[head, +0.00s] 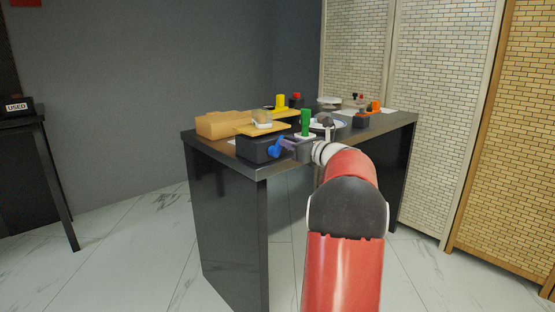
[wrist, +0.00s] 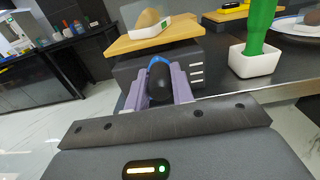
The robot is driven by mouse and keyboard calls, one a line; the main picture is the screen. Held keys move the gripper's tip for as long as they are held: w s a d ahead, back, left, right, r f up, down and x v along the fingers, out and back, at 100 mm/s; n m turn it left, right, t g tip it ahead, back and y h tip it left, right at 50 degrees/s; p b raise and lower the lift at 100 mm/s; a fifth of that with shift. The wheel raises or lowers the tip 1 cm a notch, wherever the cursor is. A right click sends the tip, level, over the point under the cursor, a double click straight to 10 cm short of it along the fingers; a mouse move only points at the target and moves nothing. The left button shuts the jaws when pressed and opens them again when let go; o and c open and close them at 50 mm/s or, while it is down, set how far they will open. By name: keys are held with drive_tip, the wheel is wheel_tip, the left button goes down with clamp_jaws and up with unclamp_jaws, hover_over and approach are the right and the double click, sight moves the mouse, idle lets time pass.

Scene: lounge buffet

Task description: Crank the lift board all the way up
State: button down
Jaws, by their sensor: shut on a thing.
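The lift board (head: 262,129) is a flat yellow wooden board on top of a dark box (head: 262,148) at the near left corner of the dark table. It also shows in the wrist view (wrist: 190,32), just above the box. A blue crank (head: 275,147) sticks out of the box's side. In the wrist view the blue crank (wrist: 158,61) has a black knob (wrist: 160,84). My gripper (wrist: 160,92) is shut on the crank's knob, with one pale finger on each side. The gripper (head: 290,147) is small in the head view.
A white dish with a brown item (wrist: 150,22) sits on the board. A green item stands in a white pot (wrist: 254,60) to the right of the box. A cardboard-coloured box (head: 222,124) is behind. A side table (head: 20,124) stands at the left; open floor lies between.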

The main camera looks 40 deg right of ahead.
drive_tip(key=shift+a, duration=0.5)
drive_tip(key=shift+s+a+r+b, duration=0.15)
drive_tip(key=shift+a+b, duration=0.45)
drive_tip(key=shift+a, duration=0.65)
